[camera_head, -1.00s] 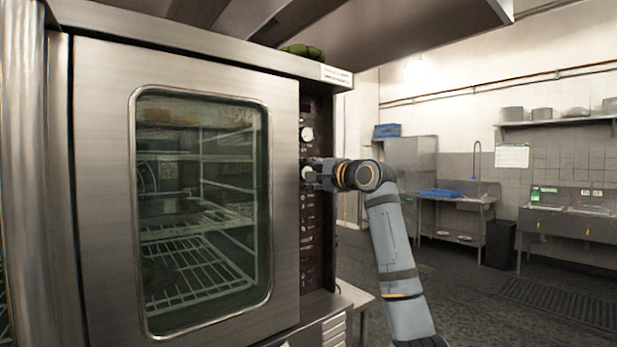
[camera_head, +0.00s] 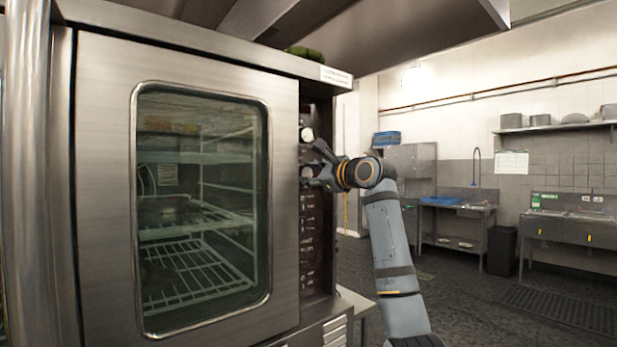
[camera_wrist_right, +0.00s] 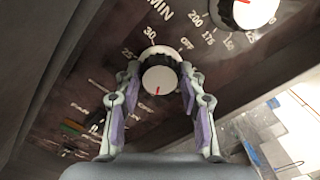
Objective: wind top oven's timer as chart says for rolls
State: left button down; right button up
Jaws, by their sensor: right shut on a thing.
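The steel oven (camera_head: 186,55) with a glass door fills the left of the head view. Its dark control panel (camera_head: 312,225) runs down the right side. My right gripper (camera_head: 309,174) is at the panel's lower white knob. In the right wrist view its two fingers (camera_wrist_right: 158,88) are shut on the sides of this timer knob (camera_wrist_right: 160,72), which is white with a short red mark. The dial around it shows MIN, 30, 25 and OFF; the fingers hide part of the scale. The exact setting is unclear. My left gripper is not in view.
A temperature knob (camera_wrist_right: 250,10) sits beside the timer; in the head view it is the upper knob (camera_head: 306,134). A white sheet (camera_head: 511,163) hangs on the far wall, its text too small to read. Sinks (camera_head: 570,225) stand at the back right. Open floor lies right of my arm.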

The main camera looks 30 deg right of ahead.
jog(key=shift+m, duration=0.3)
dwell(0.4)
jog(key=o, duration=1.2)
jog(key=shift+c, duration=0.2)
jog(key=s, duration=1.2)
jog(key=shift+d, duration=0.45)
jog(key=shift+f, duration=0.1)
